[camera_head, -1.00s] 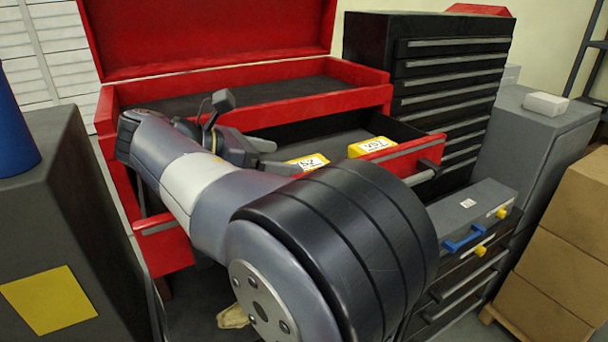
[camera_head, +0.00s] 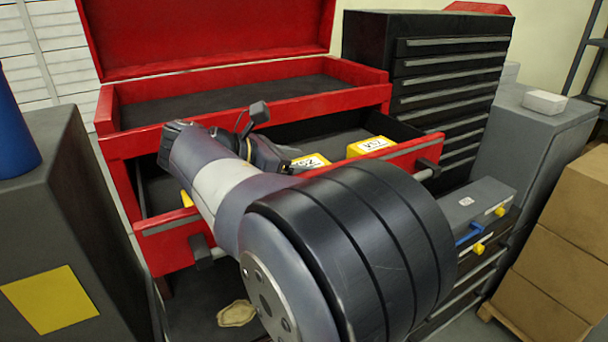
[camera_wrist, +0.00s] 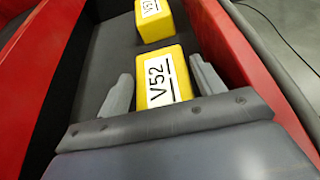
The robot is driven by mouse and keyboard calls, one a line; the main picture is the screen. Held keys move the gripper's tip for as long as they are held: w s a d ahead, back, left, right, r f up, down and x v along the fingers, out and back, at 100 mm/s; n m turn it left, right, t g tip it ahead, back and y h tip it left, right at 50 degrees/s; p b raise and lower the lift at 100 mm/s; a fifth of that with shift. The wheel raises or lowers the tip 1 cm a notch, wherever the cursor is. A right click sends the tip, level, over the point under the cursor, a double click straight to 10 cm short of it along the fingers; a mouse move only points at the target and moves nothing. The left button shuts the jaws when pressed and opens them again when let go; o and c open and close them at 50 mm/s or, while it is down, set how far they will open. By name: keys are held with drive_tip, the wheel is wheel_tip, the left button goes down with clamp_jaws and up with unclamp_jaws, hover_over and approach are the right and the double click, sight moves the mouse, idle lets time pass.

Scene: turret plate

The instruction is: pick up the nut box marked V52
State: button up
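The nut box marked V52 (camera_wrist: 158,82) is a yellow block with a white label, lying in the open red drawer (camera_head: 165,226). In the wrist view it sits between the two grey fingers of my gripper (camera_wrist: 160,90), with a gap visible on the left side. The right finger is close to its right side. My gripper is open. In the head view the V52 box (camera_head: 311,161) shows just past my gripper, partly hidden by my arm, with its label hard to read there.
A second yellow box (camera_wrist: 153,20), its label partly cut off, lies beyond V52 and also shows in the head view (camera_head: 371,147). Another yellow piece (camera_head: 187,199) shows at the drawer's left. The red drawer walls (camera_wrist: 235,50) stand close on the right.

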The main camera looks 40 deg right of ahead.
drive_tip(key=c, duration=0.9)
